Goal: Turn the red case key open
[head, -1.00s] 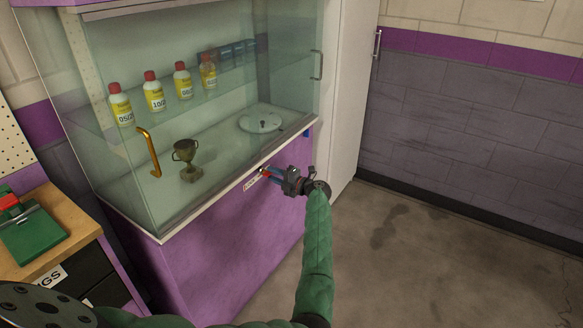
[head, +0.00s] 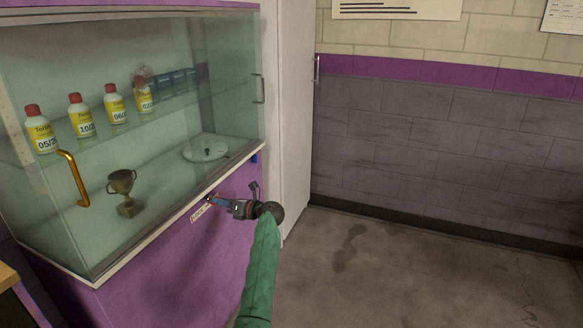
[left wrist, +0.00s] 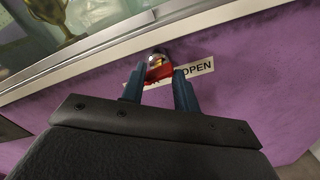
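The red case key (left wrist: 159,72) sits in the lock just under the glass case's front ledge, on the purple panel. My left gripper (left wrist: 159,76) has one blue finger on each side of the key, and the red part fills the gap between them. In the head view my left gripper (head: 213,200) reaches the lock from the right. A white label (left wrist: 196,70) behind it reads "OPEN" at right; its left part is mostly hidden by the fingers. The lock itself is hidden in the head view. My right gripper is out of view.
The glass case (head: 130,235) has a gold handle (head: 72,180) and holds a trophy (head: 124,190), a round white disc (head: 205,148) and several yellow bottles (head: 80,116). A tall white cabinet (head: 296,120) stands to the right. The floor at right is clear.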

